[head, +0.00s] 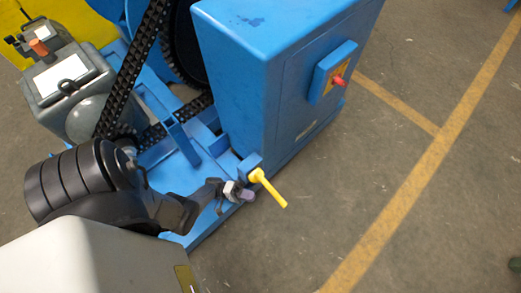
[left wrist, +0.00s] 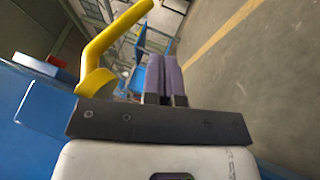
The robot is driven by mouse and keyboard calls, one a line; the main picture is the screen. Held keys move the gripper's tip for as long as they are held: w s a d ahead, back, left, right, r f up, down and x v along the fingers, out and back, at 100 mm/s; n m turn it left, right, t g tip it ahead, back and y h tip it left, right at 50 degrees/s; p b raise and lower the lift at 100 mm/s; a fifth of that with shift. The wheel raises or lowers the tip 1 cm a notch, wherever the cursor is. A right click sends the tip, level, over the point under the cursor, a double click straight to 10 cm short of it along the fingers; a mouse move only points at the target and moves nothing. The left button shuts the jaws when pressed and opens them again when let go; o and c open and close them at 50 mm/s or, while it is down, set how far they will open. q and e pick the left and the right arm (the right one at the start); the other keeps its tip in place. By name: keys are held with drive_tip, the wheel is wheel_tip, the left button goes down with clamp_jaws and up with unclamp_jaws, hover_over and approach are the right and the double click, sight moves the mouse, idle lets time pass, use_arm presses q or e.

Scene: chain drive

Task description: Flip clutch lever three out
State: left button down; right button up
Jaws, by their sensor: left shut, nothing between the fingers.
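A yellow lever (head: 268,187) sticks out from a small blue block at the lower corner of the blue machine housing, pointing down and right. In the left wrist view the bent yellow lever (left wrist: 112,42) rises to the left of my fingers. No number can be read on it. My left gripper (head: 247,195) is right beside the lever, on its left, with its purple fingers shut together and empty. The fingers also show in the left wrist view (left wrist: 165,78), with a small gap to the lever. My right gripper is not in view.
The tall blue housing (head: 240,70) carries a red switch (head: 338,80) on its right face. A black chain (head: 130,75) and a grey motor box (head: 65,75) stand behind my left arm. Open concrete floor with yellow lines (head: 420,180) lies to the right.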

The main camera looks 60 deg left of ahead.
use_arm(q)
drive_tip(key=shift+v, duration=1.15)
drive_tip(key=shift+a+r, duration=0.1)
drive_tip(key=shift+r, duration=0.05)
